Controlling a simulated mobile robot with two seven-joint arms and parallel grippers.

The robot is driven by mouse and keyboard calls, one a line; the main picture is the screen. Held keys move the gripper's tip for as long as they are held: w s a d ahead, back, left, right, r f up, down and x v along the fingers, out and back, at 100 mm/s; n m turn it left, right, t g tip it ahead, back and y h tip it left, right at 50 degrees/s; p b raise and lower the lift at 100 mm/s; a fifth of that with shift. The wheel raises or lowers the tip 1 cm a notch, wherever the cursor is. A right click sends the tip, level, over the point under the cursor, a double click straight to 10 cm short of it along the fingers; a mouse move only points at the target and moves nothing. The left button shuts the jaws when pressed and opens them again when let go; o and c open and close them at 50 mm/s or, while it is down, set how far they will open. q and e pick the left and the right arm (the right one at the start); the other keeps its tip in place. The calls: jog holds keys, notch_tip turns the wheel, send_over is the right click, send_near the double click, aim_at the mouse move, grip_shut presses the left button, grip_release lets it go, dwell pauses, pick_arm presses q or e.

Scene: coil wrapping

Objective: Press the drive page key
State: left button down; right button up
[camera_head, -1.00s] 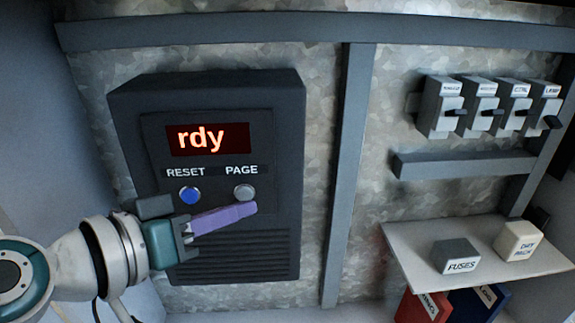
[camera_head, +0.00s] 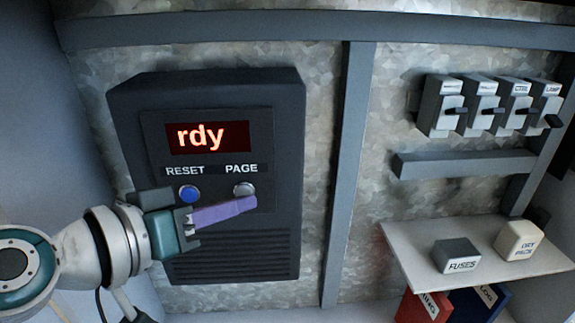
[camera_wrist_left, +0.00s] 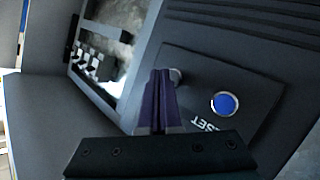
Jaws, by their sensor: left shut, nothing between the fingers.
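The dark drive unit (camera_head: 285,120) is mounted on the metal back panel, and its red display (camera_head: 207,137) reads "rdy". Below the display are the blue RESET key (camera_head: 189,194) and the grey PAGE key (camera_head: 245,189). My left gripper (camera_head: 252,204) is shut and empty, its purple fingers pointing right with the tips just below the PAGE key. I cannot tell whether they touch it. In the left wrist view the shut fingers (camera_wrist_left: 161,78) partly cover the grey PAGE key (camera_wrist_left: 177,74), and the blue RESET key (camera_wrist_left: 225,103) is clear to the right. My right gripper is not in view.
Several breakers (camera_head: 437,107) are at the upper right above a grey rail (camera_head: 465,163). A white shelf (camera_head: 415,250) holds a FUSES block (camera_head: 457,256) and a pale DRY PACK block (camera_head: 520,240). Red (camera_head: 425,307) and blue (camera_head: 480,302) binders stand below it.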

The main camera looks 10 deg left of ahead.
pick_arm(q)
jog(key=shift+w+a, duration=0.15)
jog(key=shift+w, duration=0.25)
dwell(0.4)
jog(key=shift+s, duration=0.15)
jog(key=shift+s+d, duration=0.2)
jog(key=shift+s, duration=0.4)
jog(key=s, duration=0.2)
jog(key=s+d+p, duration=0.1)
jog(key=s, duration=0.1)
jog(key=shift+s+d+p, duration=0.2)
jog(key=shift+s+p, duration=0.1)
jog(key=shift+s, duration=0.1)
dwell(0.6)
